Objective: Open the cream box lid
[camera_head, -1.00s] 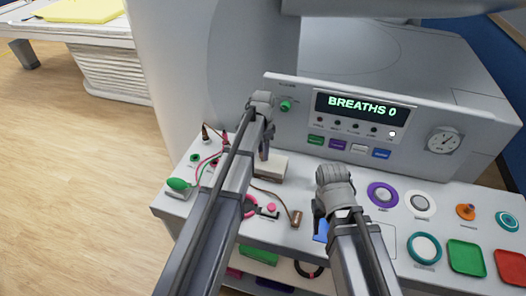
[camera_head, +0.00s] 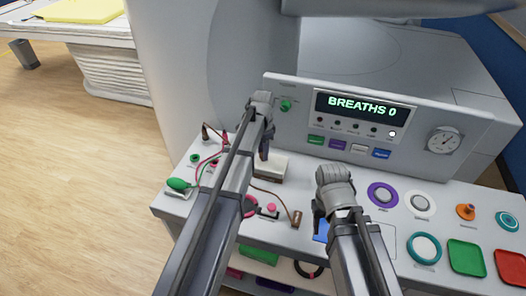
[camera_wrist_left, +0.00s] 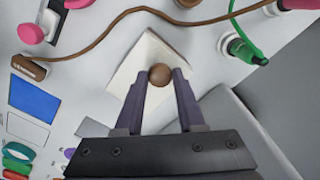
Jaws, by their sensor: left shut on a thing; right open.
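The cream box (camera_head: 272,169) sits on the white console top, partly hidden behind my left arm in the head view. In the left wrist view its cream lid (camera_wrist_left: 148,50) shows as a pale square with a round brown knob (camera_wrist_left: 160,74). My left gripper (camera_head: 264,150) is above the box. In the left wrist view the fingers of my left gripper (camera_wrist_left: 160,80) are shut on the brown knob. I cannot tell whether the lid has lifted off the box. My right gripper (camera_head: 320,212) is open, to the right of the box above the console; its fingertips are partly hidden.
A brown cord ends in a brown plug (camera_head: 296,218) near the box. A green bulb (camera_head: 178,184) and red and green leads lie to the left. The upright panel with a display (camera_head: 362,106) stands behind. A purple ring (camera_head: 383,195) and coloured trays lie to the right.

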